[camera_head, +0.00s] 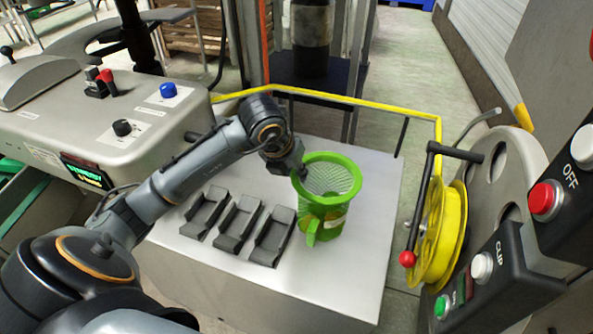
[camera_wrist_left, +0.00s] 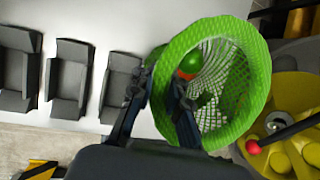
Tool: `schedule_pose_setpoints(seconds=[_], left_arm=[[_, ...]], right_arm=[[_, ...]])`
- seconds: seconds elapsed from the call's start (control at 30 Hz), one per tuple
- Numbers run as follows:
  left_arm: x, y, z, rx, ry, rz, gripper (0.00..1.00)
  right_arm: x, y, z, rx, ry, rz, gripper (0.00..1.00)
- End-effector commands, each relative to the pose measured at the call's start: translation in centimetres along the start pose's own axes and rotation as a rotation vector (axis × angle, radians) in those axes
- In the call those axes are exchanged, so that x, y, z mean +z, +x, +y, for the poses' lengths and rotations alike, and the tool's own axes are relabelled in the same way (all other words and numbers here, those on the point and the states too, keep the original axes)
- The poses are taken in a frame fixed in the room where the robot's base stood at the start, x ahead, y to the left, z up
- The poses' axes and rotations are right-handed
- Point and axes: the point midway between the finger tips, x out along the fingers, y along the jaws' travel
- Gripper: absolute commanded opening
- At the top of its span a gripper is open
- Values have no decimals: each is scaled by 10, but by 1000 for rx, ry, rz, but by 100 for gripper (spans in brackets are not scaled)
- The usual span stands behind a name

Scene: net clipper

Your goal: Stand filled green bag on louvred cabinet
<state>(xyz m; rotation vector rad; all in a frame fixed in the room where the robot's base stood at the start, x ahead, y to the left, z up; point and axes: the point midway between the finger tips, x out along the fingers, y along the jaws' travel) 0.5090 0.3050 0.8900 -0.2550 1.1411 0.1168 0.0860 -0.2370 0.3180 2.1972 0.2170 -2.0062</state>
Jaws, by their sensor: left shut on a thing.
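The green bag (camera_head: 325,222) is a round mesh container with a thick green rim, a tab and a pale yellowish label low on its side. It appears upright at the right part of a grey metal cabinet top (camera_head: 350,290); I cannot tell whether its base touches. No louvres show on this cabinet. My left gripper (camera_head: 299,172) is shut on the bag's rim side. In the left wrist view the fingers (camera_wrist_left: 160,95) are at the left of the mesh opening (camera_wrist_left: 225,85), with a green and red thing between or behind them. My right gripper is not in view.
Several dark angled holders (camera_head: 237,222) sit left of the bag. A yellow rail (camera_head: 360,101) runs behind the cabinet top. A yellow reel (camera_head: 445,230) with a red-knobbed crank (camera_head: 407,258) stands at the right, beside button boxes (camera_head: 500,265). The front right of the top is clear.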

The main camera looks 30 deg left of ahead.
Motion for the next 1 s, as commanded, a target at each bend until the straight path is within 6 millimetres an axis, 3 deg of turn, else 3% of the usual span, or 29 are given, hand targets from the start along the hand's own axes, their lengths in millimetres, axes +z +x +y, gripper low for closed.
schedule_pose_setpoints(seconds=[0.27, 0.3, 0.4, 0.77, 1.0], left_arm=[[0, 2, 0, -1, -1, -4, 0], [0, 1, 0, 0, 0, -1, 21], [0, 1, 0, 0, 0, -1, 38], [1, -3, -1, -1, -1, -2, 38], [2, -43, 0, 0, 0, -8, 38]], right_arm=[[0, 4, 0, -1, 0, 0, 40], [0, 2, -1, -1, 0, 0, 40], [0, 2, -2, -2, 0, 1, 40], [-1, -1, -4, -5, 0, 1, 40], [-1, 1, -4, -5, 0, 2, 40]])
